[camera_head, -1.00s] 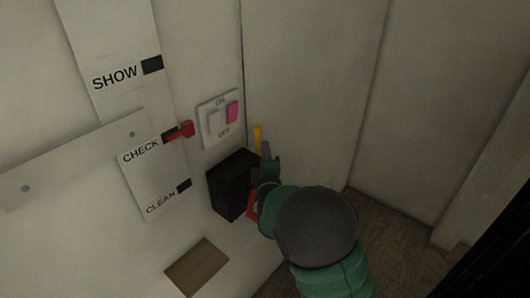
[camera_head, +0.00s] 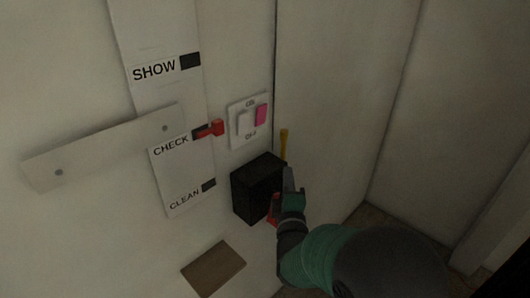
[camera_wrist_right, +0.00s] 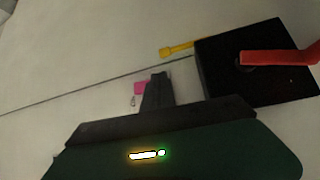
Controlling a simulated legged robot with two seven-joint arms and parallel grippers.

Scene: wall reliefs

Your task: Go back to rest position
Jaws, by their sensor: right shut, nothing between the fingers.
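My right gripper (camera_head: 289,180) is shut and empty. In the head view it appears beside the right edge of a black box (camera_head: 243,194) on the wall. In the right wrist view the shut fingers (camera_wrist_right: 158,88) point at the pale wall. The black box (camera_wrist_right: 215,75) and its red handle (camera_wrist_right: 275,57) are to their right, with a visible gap. In the head view the red handle (camera_head: 272,216) is partly hidden by my gripper. My left gripper is not in view.
A yellow lever (camera_head: 283,145) stands just above my right gripper. A switch plate with a pink button (camera_head: 261,115) is above the box. A red slider (camera_head: 212,129) sits at the CHECK label (camera_head: 171,147). A brown plate (camera_head: 213,268) is low on the wall. Bare panels lie right.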

